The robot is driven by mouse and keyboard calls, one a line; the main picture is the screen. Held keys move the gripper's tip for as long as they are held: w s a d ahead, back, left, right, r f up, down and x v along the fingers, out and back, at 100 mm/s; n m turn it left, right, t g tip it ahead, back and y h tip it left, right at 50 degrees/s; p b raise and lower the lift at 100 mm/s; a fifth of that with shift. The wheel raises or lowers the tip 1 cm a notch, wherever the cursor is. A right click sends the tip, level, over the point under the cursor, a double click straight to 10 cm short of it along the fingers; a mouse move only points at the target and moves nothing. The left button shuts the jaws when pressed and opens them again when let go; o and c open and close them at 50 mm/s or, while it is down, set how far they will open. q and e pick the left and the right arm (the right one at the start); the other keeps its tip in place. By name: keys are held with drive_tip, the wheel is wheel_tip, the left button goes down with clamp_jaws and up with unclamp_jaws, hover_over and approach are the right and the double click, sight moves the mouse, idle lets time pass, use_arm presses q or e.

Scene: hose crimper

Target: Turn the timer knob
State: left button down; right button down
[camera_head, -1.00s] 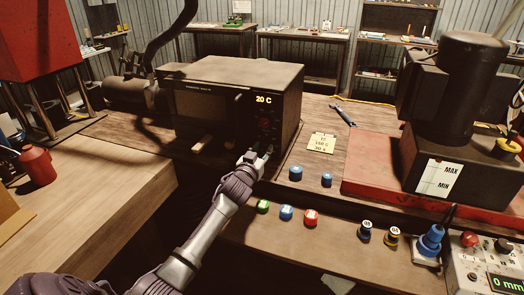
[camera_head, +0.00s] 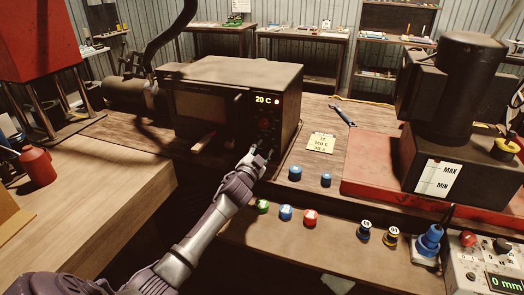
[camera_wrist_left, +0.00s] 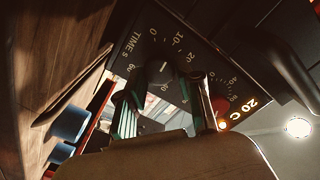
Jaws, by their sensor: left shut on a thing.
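The oven (camera_head: 235,72) is a dark box on the bench with a display (camera_head: 263,100) reading 20 C. In the left wrist view, the timer knob (camera_wrist_left: 158,74) is dark with a white mark, inside a dial marked TIME s. My left gripper (camera_head: 262,150) reaches the lower right of the oven's front. In the wrist view its two fingers (camera_wrist_left: 166,103) stand on either side of the knob and are shut on it. They hide part of the dial, so I cannot tell the exact setting. My right gripper is out of view.
A note (camera_head: 321,143) lies on the bench right of the oven. Blue caps (camera_head: 295,173) stand near the gripper, and green, blue and red ones (camera_head: 286,213) sit on the lower front shelf. A red base (camera_head: 375,170) with a dark machine stands at right.

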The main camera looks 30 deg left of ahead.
use_arm(q)
drive_tip(key=m, duration=0.5)
drive_tip(key=shift+f+m, duration=0.1)
drive_tip(key=shift+m, duration=0.2)
drive_tip(key=m, duration=0.4)
drive_tip(key=m+p, duration=0.1)
drive_tip(key=m, duration=0.4)
drive_tip(key=shift+f, duration=0.15)
drive_tip(key=m, duration=0.4)
drive_tip(key=shift+p, duration=0.3)
drive_tip(key=shift+m, duration=0.3)
drive_tip(key=c, duration=0.8)
unclamp_jaws()
